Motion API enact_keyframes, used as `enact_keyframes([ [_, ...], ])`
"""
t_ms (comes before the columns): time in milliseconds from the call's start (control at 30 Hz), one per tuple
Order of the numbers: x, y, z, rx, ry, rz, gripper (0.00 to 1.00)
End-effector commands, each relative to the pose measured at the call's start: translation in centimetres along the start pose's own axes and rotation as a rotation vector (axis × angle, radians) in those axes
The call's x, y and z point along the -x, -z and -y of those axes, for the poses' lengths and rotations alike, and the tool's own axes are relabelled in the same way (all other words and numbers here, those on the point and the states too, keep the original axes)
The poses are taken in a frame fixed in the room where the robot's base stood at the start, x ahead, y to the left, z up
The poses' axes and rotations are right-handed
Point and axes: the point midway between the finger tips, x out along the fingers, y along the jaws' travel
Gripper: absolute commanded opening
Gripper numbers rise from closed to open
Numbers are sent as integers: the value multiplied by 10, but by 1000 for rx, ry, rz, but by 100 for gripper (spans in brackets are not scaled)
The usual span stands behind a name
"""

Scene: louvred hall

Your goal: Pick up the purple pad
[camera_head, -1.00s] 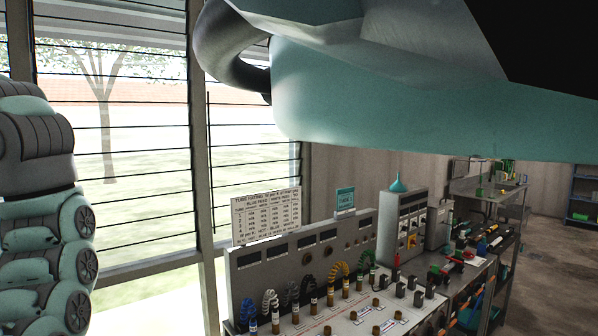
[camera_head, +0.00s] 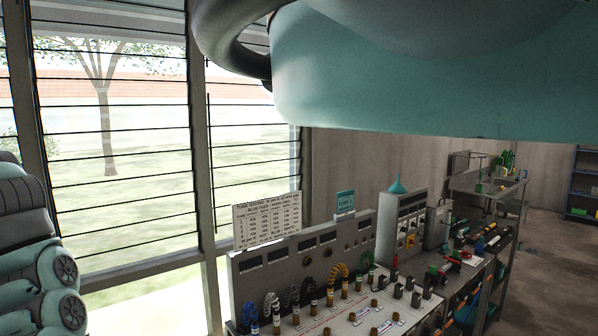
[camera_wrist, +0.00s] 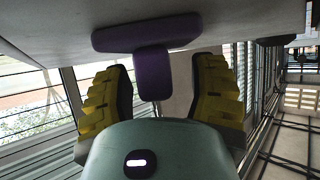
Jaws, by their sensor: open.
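The purple pad (camera_wrist: 148,33) shows at the top of the wrist view, lying along the edge of a grey surface. A darker purple block (camera_wrist: 152,73) extends from it towards my gripper. My gripper (camera_wrist: 163,88) is open, with one yellow ridged finger on each side of this purple block. Gaps show between the block and both fingers, so neither seems to touch it. How deep the block reaches between them I cannot tell. In the head view I find neither the pad nor my gripper's fingers.
The grey surface (camera_wrist: 50,28) lies close to the fingers in the wrist view. In the head view a bench (camera_head: 345,322) carries a control panel with several coloured cables and plugs. A shelved cart (camera_head: 490,187) stands behind it. Louvred windows (camera_head: 110,150) fill the left; open floor (camera_head: 550,260) lies right.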

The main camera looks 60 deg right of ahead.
Motion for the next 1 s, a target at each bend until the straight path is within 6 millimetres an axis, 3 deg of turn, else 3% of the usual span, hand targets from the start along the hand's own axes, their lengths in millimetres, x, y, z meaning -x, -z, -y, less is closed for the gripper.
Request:
enact_keyframes([
  [100, 0, 0, 0, 0, 1, 0, 60],
  [700, 0, 0, 0, -1, 1, 1, 0],
  [1000, 0, 0, 0, -1, 1, 1, 0],
])
